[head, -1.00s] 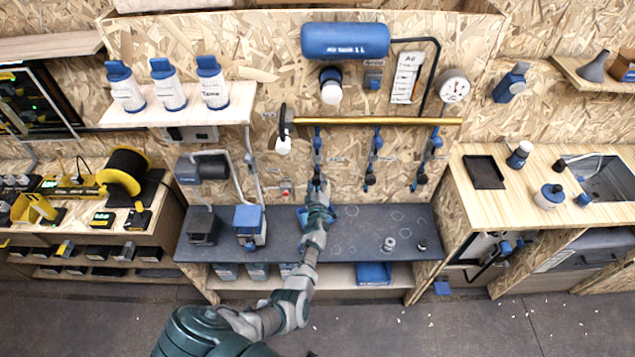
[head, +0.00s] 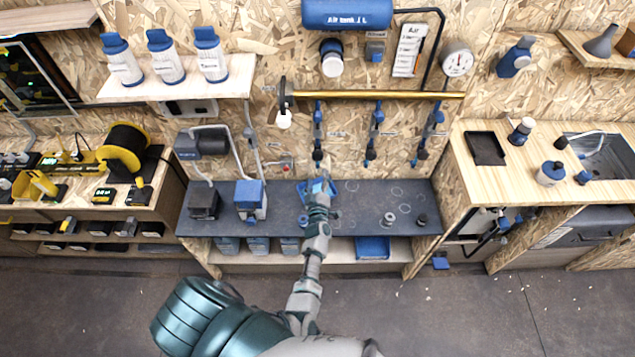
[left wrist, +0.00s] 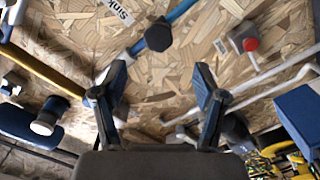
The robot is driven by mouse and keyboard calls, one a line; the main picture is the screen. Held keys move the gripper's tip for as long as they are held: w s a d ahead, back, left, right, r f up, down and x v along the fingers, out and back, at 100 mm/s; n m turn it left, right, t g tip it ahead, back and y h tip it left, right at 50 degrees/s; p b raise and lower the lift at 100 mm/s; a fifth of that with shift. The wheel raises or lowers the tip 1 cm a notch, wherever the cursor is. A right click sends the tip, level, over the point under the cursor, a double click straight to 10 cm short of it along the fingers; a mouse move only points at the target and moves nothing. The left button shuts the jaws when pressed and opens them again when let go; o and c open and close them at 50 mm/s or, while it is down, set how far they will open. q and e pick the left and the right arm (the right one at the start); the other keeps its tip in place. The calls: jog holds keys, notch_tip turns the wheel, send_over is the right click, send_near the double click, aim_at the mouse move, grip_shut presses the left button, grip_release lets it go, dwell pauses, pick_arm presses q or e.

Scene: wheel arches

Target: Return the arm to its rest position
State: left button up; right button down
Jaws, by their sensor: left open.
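My left arm comes up from the bottom of the head view and reaches over the dark workbench (head: 350,222). My left gripper (head: 318,185) is above the back middle of this bench, in front of the wood-chip wall. In the left wrist view my left gripper (left wrist: 162,95) has its two dark fingers spread apart with nothing between them. Beyond the fingers are the wall and a blue hose with a dark end (left wrist: 158,36). My right gripper is not in view.
Blue hoses (head: 370,140) hang from a brass pipe (head: 375,95) above the bench. A blue-topped box (head: 250,198) and a dark box (head: 203,202) stand left of the arm. Small round parts (head: 389,219) lie to the right.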

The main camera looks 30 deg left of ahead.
pick_arm(q)
jog(key=shift+s+d, duration=0.35)
jog(key=shift+s, duration=0.25)
jog(key=s+d+f+m+g+h, duration=0.25)
jog(key=s+d+f+m, duration=0.2)
jog(key=f, duration=0.45)
jog(key=s+d+f+m+g+h, duration=0.1)
jog(key=s+d+f+m+h, duration=0.3)
jog(key=f, duration=0.6)
jog(key=s+d+f+m+g+h, duration=0.1)
jog(key=s+d+f+m+h, duration=0.1)
jog(key=s+d+f, duration=0.5)
jog(key=s+a+f+m+g+h+b, duration=0.1)
jog(key=s+f+m+g, duration=0.35)
jog(key=s+f, duration=1.05)
jog(key=s+a+f+m+g, duration=0.1)
jog(key=s+a+f+g, duration=0.1)
jog(key=s, duration=0.9)
jog(key=s+a+f+m+g, duration=0.2)
jog(key=s+f+g, duration=0.1)
jog(key=s, duration=0.9)
